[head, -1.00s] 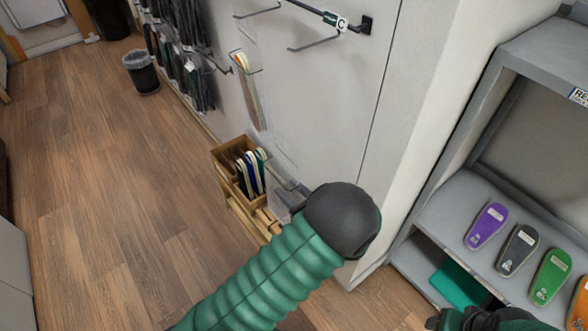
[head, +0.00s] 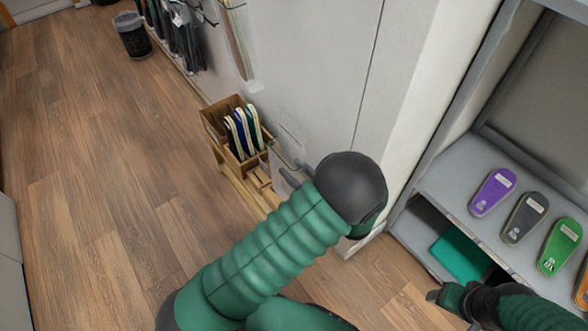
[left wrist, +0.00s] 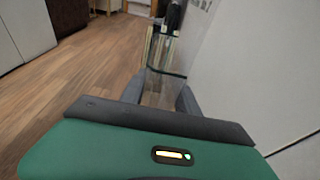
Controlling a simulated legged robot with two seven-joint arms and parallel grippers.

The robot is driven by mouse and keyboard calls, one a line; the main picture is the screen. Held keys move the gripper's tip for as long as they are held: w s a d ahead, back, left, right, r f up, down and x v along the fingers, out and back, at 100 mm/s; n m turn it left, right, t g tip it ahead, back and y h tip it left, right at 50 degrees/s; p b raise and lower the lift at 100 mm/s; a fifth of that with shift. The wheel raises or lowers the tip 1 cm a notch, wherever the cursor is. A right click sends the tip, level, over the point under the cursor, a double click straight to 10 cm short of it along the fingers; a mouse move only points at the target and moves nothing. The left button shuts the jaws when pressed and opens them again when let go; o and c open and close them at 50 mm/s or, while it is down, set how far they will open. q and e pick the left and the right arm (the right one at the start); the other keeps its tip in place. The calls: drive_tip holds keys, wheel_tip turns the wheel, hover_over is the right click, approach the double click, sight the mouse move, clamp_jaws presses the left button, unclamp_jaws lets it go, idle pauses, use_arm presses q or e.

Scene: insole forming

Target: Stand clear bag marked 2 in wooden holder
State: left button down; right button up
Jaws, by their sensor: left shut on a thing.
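My left gripper (head: 293,176) is shut on a clear bag (head: 288,145), which hangs close to the white wall, just right of the wooden holder. In the left wrist view the see-through bag (left wrist: 161,84) is between the grey fingers. Its marking cannot be read. The wooden holder (head: 213,123) is low beside the wall and has several blue, green and cream-edged pieces upright in it. I cannot tell whether the bag touches the holder. My right gripper (head: 437,296) is at the lower right, small and dark; its fingers are unclear.
A grey shelf unit (head: 450,180) on the right carries purple, grey, green and orange insoles, with a teal item (head: 461,252) on a lower level. Dark packs (head: 180,38) hang along the wall. A waste bin (head: 132,36) stands farther back. The wooden floor at left is clear.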

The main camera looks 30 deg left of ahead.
use_arm(q)
wheel_tip(320, 180, down, 6)
drive_tip(key=b, duration=0.3)
drive_tip(key=shift+a, duration=0.15)
drive_tip(key=c, duration=0.8)
unclamp_jaws()
drive_tip(key=shift+r, duration=0.1)
